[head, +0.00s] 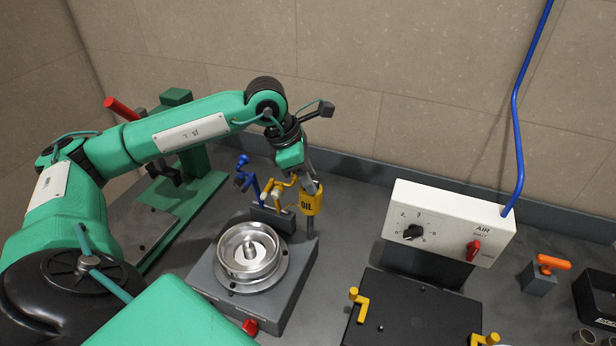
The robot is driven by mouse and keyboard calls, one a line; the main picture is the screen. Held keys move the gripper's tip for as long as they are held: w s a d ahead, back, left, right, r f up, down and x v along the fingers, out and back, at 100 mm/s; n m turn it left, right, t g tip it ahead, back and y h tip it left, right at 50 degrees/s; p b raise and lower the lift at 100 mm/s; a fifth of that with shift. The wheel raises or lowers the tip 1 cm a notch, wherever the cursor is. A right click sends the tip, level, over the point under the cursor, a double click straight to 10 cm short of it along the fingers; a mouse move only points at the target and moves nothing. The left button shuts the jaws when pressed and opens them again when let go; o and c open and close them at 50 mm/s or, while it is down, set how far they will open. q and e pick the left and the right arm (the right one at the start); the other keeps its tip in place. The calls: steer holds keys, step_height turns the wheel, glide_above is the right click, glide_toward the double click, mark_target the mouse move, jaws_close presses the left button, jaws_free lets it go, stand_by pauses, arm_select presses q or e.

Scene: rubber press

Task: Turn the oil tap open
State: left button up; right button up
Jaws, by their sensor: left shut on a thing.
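The yellow oil holder (311,200), marked OIL, stands on a grey post at the back right corner of the grey press base (285,300). My left gripper (313,182) reaches down from above, its fingers shut at the top of this yellow piece. The tap's handle is mostly hidden between the fingers, and I cannot tell how far it is turned. My right gripper is not in view.
A round metal mould (262,278) sits on the base. Blue (244,180) and yellow (283,188) fittings stand close left of the gripper. A white AIR control box (450,213) is right, behind a black plate (410,318). A green press (200,175) stands left.

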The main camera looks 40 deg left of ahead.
arm_select(q)
steer(key=o, duration=1)
steer(key=shift+a+r, duration=0.1)
steer(key=shift+r, duration=0.05)
steer(key=shift+a+r, duration=0.15)
steer(key=shift+r, duration=0.15)
steer(key=b+v, duration=0.3)
steer(key=v, duration=1)
